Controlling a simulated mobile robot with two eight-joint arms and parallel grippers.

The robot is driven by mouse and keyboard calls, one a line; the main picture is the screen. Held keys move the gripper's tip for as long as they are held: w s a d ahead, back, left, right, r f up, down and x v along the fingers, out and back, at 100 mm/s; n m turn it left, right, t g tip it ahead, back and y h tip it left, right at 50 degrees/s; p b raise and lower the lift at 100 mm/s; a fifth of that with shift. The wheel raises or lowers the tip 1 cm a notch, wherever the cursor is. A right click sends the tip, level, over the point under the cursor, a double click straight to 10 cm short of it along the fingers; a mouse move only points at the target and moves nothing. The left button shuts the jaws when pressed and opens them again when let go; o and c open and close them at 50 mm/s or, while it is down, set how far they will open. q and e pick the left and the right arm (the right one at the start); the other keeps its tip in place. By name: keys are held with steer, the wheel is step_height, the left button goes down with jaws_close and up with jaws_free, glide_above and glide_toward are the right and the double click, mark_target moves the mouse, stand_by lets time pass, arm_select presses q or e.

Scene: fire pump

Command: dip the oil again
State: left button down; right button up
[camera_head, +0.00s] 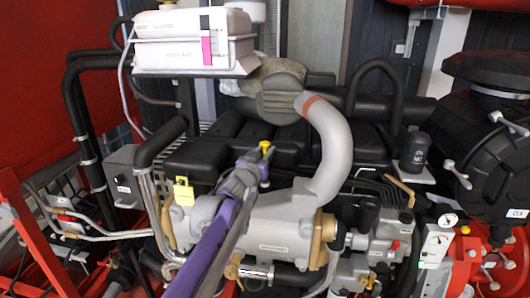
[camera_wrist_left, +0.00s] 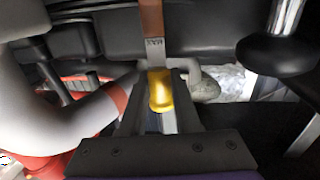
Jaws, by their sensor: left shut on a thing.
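My left gripper (camera_head: 262,162) comes in from the lower left in the head view, over the middle of the grey and black engine. It is shut on the dipstick's yellow handle (camera_head: 265,147). In the left wrist view the yellow handle (camera_wrist_left: 160,92) sits between the fingers of the left gripper (camera_wrist_left: 158,102). A brown strip (camera_wrist_left: 151,22) with small dark lettering lies in line beyond the handle. I cannot tell how the dipstick's lower end stands against the engine, as the gripper covers it. My right gripper is not in view.
A pale curved pipe (camera_head: 338,150) rises just right of the gripper. A grey cylinder (camera_head: 265,235) lies below it. A yellow padlock-like part (camera_head: 184,191) is at its left. A white two-part box (camera_head: 195,42) stands at the back left. Black hoses and pipes crowd the sides.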

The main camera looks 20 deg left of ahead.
arm_select(q)
step_height(320, 180, down, 9)
steer(key=b, duration=0.4)
steer(key=shift+b, duration=0.35)
steer(key=shift+s, duration=0.1)
steer(key=c, duration=0.7)
jaws_free()
steer(key=shift+o, duration=0.4)
steer(key=s, duration=0.7)
steer(key=s+d, duration=0.1)
steer(key=s, duration=0.2)
steer(key=shift+s, duration=0.35)
